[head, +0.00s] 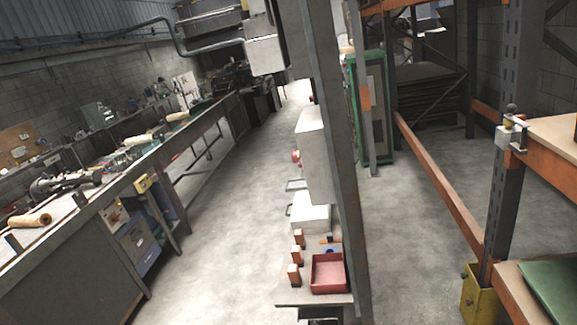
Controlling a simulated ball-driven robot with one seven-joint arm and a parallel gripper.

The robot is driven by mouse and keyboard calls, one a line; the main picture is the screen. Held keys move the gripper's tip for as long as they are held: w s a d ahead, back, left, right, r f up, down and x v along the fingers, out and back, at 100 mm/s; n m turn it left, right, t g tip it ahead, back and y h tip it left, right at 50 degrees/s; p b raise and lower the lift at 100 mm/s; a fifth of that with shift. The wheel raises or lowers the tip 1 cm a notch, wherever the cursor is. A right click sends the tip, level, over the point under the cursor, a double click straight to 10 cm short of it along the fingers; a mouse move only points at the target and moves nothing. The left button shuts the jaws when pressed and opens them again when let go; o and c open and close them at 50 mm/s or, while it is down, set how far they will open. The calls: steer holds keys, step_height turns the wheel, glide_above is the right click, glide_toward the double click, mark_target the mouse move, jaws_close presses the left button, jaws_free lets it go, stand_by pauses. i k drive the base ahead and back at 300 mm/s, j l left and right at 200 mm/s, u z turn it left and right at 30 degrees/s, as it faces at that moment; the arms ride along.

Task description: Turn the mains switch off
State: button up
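No part is clearly labelled as the mains switch. A pale grey box (313,165) is seen nearly edge-on at the left side of a tall grey post (334,150), in the middle of the head view. A small red part (296,158) sticks out from the box's left side; it may be a switch handle, but its position cannot be told. A small light grey fitting (510,133) with a dark round knob sits on the rack upright at right. My gripper is not in view.
Below the box, a shelf holds a red tray (329,272), a white box (309,217) and several orange-and-black items. A long workbench (120,190) runs along the left. An orange-beamed rack (440,185) stands at right. The concrete floor (215,235) between bench and post is clear.

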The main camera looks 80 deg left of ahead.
mark_target(296, 160)
steer(key=u, duration=2.05)
